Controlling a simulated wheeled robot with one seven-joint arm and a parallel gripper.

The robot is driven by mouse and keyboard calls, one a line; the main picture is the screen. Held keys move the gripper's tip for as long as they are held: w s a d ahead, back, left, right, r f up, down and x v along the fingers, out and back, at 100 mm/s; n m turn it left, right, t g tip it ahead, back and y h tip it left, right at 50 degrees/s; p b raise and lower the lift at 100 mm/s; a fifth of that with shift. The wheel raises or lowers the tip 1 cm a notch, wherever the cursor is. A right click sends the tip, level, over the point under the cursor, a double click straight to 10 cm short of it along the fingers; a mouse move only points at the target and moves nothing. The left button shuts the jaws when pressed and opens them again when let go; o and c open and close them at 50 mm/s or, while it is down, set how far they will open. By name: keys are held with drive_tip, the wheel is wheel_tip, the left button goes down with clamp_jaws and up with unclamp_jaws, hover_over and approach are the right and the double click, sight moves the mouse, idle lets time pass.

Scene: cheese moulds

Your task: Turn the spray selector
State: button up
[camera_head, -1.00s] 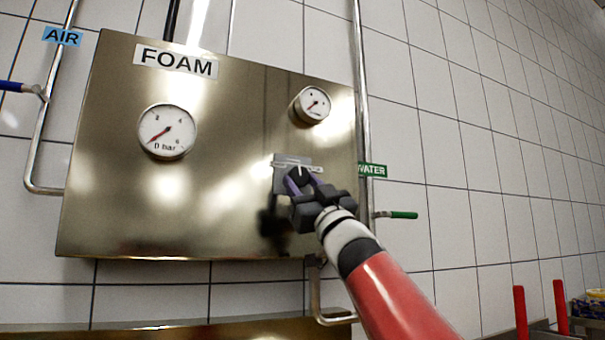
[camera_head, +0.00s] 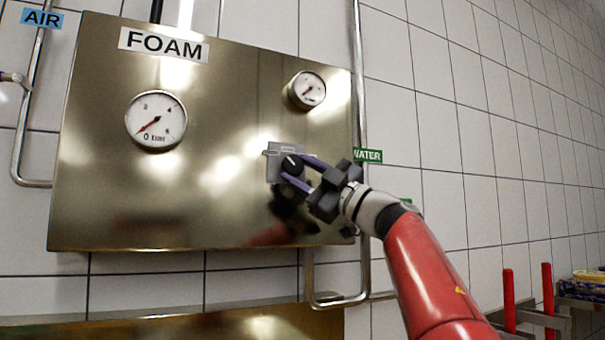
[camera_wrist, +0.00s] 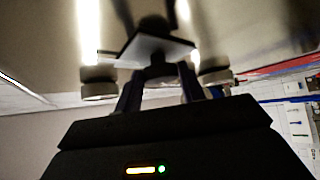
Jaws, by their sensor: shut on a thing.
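The spray selector is a black knob (camera_head: 291,164) with a white pointer mark, on a small grey plate (camera_head: 272,165) on the steel FOAM panel (camera_head: 215,110). The mark leans up and to the left. My gripper (camera_head: 296,172) reaches in from the right, its two purple fingers shut on the knob, one above and one below. In the wrist view the knob (camera_wrist: 159,71) sits between the fingers, dark and blurred, in front of the grey plate (camera_wrist: 150,47). The finger contact is partly hidden there.
The panel carries a large gauge (camera_head: 156,120) at left and a small gauge (camera_head: 307,90) above right of the knob. Red handles (camera_head: 547,300) stand lower right.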

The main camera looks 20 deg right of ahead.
drive_tip(key=shift+r, duration=0.1)
idle(0.3)
drive_tip(key=o, duration=1)
drive_tip(key=shift+c, duration=0.2)
drive_tip(key=b+v, duration=0.2)
drive_tip(key=v, duration=0.6)
drive_tip(key=shift+b, duration=0.3)
drive_tip(key=shift+a, duration=0.1)
